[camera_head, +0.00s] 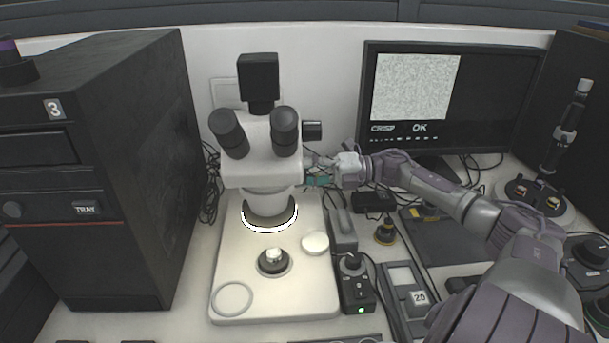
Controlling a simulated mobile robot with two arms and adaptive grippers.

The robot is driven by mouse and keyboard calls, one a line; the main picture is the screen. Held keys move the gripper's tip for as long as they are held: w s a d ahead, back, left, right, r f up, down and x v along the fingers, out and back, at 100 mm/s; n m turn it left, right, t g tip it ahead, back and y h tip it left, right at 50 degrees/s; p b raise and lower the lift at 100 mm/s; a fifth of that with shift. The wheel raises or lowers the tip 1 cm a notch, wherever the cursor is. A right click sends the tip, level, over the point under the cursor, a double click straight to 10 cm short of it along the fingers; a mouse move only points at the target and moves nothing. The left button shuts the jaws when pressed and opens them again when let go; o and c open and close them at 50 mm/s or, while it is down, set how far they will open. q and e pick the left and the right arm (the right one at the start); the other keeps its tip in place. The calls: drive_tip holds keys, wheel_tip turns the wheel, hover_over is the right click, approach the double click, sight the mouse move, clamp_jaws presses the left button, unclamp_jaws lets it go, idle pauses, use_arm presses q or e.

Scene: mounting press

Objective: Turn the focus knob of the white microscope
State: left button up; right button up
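The white microscope (262,152) stands on its pale base plate (225,285), left of the middle. It has two black eyepieces and a black camera on top. A black knob (312,130) sticks out from the right side of its head. My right gripper (314,168) is at the right side of the head, just below that knob, apart from it or nearly so. Its fingers are small and partly merge with the microscope's side, so I cannot tell whether they are open or shut, or whether they touch a lower knob there. My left gripper is out of view.
A monitor (490,100) at the back shows a grey grainy picture and "CRISP OK". A black cabinet (120,180) stands at the left. A control box (353,285) with a green light and other small devices crowd the bench right of the base.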

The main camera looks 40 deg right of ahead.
drive_tip(key=shift+n, duration=0.6)
drive_tip(key=o, duration=1.2)
drive_tip(key=shift+c, duration=0.2)
drive_tip(key=v, duration=1.2)
idle(0.5)
